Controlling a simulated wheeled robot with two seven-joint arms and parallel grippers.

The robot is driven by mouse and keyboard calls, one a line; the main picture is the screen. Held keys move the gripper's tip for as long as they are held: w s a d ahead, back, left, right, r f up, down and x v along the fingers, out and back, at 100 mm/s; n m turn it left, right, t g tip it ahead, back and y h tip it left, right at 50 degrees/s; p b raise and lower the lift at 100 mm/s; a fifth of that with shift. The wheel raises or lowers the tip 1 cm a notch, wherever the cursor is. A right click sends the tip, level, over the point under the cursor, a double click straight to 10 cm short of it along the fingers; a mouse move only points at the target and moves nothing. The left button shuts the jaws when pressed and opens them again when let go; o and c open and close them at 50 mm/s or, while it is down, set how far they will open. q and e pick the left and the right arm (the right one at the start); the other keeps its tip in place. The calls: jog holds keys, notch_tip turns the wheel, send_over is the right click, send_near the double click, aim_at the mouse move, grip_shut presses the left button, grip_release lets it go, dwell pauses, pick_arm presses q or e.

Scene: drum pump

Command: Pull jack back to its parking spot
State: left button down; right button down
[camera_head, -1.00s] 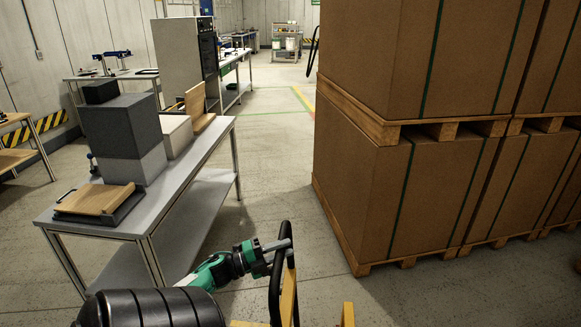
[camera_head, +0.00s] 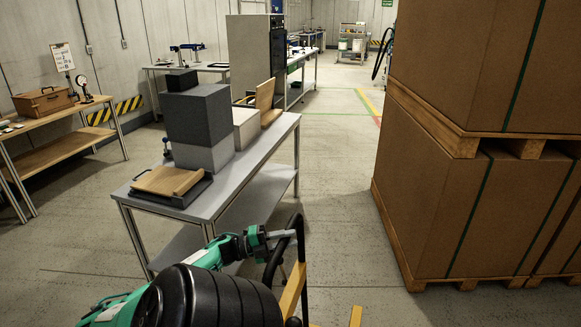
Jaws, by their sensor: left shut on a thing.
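The jack shows at the bottom of the head view as a black looped handle (camera_head: 300,262) with yellow metal parts (camera_head: 293,290). Its lower body is cut off by the picture's edge. My left gripper (camera_head: 283,235), on a green and black arm, is shut on the upper left side of the jack's handle. A ribbed black drum-like shape (camera_head: 222,300) covers part of the view in front of the arm. My right gripper is out of view. No parking spot can be made out.
Stacked brown cartons on pallets (camera_head: 440,210) stand close on the right. A metal table (camera_head: 225,200) with grey boxes (camera_head: 200,125) and a wooden board stands at the left. Another bench (camera_head: 70,115) is farther left. The floor aisle (camera_head: 335,170) between is clear.

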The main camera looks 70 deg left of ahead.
pick_arm(q)
jog(key=shift+w+a+r, duration=0.15)
jog(key=shift+a+r, duration=0.05)
jog(key=shift+r, duration=0.3)
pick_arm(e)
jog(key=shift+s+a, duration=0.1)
pick_arm(q)
jog(key=c, duration=1.2)
grip_release()
jog(key=shift+o, duration=0.2)
jog(key=shift+f, duration=0.25)
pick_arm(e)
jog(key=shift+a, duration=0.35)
pick_arm(q)
jog(key=b+v, duration=0.3)
jog(key=v, duration=1.1)
jog(key=shift+b, duration=0.35)
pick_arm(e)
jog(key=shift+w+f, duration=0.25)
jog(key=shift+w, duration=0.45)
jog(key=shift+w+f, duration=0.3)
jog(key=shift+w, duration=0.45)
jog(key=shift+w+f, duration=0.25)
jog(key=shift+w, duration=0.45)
pick_arm(q)
jog(key=shift+d, duration=0.15)
